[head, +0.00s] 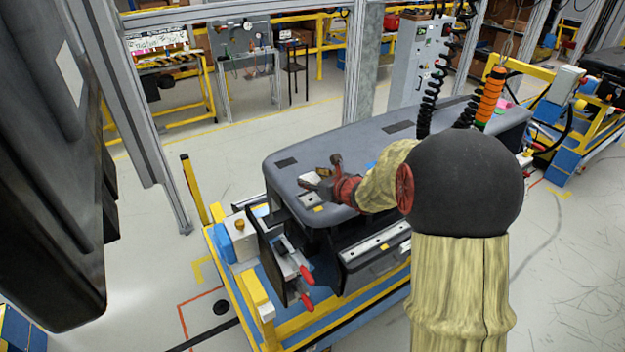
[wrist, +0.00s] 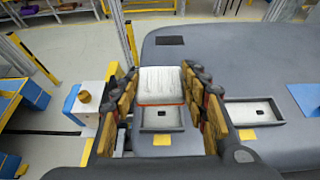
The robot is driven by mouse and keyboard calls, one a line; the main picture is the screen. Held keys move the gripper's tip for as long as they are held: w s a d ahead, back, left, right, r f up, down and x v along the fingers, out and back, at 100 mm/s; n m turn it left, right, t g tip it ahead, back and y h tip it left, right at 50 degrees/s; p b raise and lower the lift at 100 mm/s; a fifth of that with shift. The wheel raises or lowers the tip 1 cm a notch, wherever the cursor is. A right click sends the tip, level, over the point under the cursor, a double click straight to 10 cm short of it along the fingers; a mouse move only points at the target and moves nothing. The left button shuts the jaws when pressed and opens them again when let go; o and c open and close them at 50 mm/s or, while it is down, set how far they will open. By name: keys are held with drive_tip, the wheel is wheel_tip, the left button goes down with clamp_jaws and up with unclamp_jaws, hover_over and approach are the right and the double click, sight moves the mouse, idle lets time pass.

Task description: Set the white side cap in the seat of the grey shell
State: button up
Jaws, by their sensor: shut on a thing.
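The white side cap (wrist: 161,84) is between the two fingers of my gripper (wrist: 162,92) in the wrist view, with an orange-red line along its near edge. In the head view the cap (head: 310,179) shows small and pale at my gripper (head: 318,183), over the left end of the grey shell (head: 350,150). A pale rectangular seat (wrist: 161,118) with a dark slot lies in the shell just on the near side of the cap in the wrist view. The cap hides its far part. I cannot tell whether they touch.
A second similar recess (wrist: 254,112) lies to the right on the shell. Yellow labels (wrist: 162,140) mark the near sides. A blue-and-white block with a brass knob (wrist: 84,97) stands left of the shell. Red-handled clamps (head: 306,288) sit at the fixture's front.

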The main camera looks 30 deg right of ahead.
sight(314, 203)
drive_tip(key=shift+b, duration=0.35)
drive_tip(key=shift+s+f, duration=0.1)
drive_tip(key=shift+f, duration=0.2)
wheel_tip(314, 203, down, 6)
drive_tip(key=b, duration=0.6)
drive_tip(key=shift+r, duration=0.25)
drive_tip(key=shift+s, duration=0.1)
drive_tip(key=o, duration=1.2)
drive_tip(key=shift+f, duration=0.25)
drive_tip(key=shift+s, duration=0.1)
drive_tip(key=v, duration=1.2)
drive_tip(key=shift+r, duration=0.3)
